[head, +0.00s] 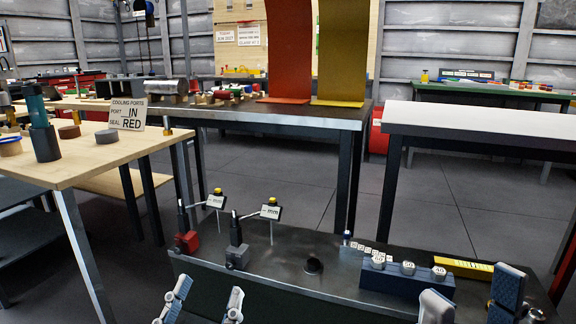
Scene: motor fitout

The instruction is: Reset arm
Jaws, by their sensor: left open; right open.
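My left gripper (204,303) shows at the bottom edge, left of the middle. Its two grey fingers are spread apart with nothing between them. My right gripper (471,300) shows at the bottom right, also with its fingers apart and empty. No object is in contact with either gripper as far as I can see. My arms behind the fingers are mostly out of the frame.
A wooden table (90,160) is left; a white-topped table (480,122) is right.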

